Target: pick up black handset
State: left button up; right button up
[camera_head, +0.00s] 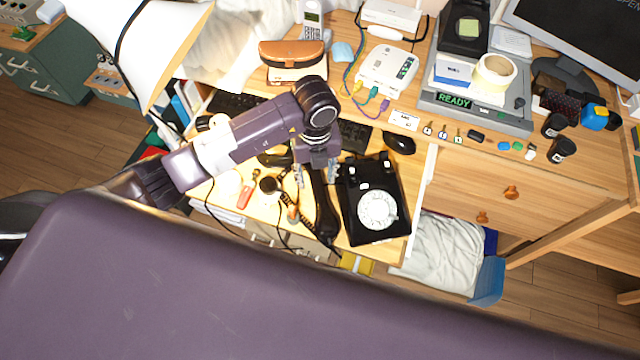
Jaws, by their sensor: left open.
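The black handset (325,207) lies lengthwise on the pull-out wooden shelf, just left of the black dial phone (374,198) with its white dial. The handset's upper end is hidden under my left gripper (316,178). The gripper comes down from above, open, with its fingers around or just over the handset's upper part; I cannot tell whether they touch it. A coiled cord (292,212) runs beside the handset's left side. My right gripper does not show.
A black mouse (399,143) and a dark keyboard (354,135) lie behind the phone. A red object (245,196) and cables lie to the left. The raised desk (470,160) holds a router (387,69), a scale (478,112) and small items.

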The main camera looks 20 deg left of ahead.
aim_at(318, 187)
pick_arm(q)
notch_tip(318, 187, down, 3)
jog(key=shift+d+f+p, duration=0.15)
jog(key=shift+p, duration=0.25)
notch_tip(318, 187, down, 3)
jog(key=shift+w, duration=0.1)
jog(key=shift+f, duration=0.1)
jog(key=shift+w, duration=0.1)
grip_shut()
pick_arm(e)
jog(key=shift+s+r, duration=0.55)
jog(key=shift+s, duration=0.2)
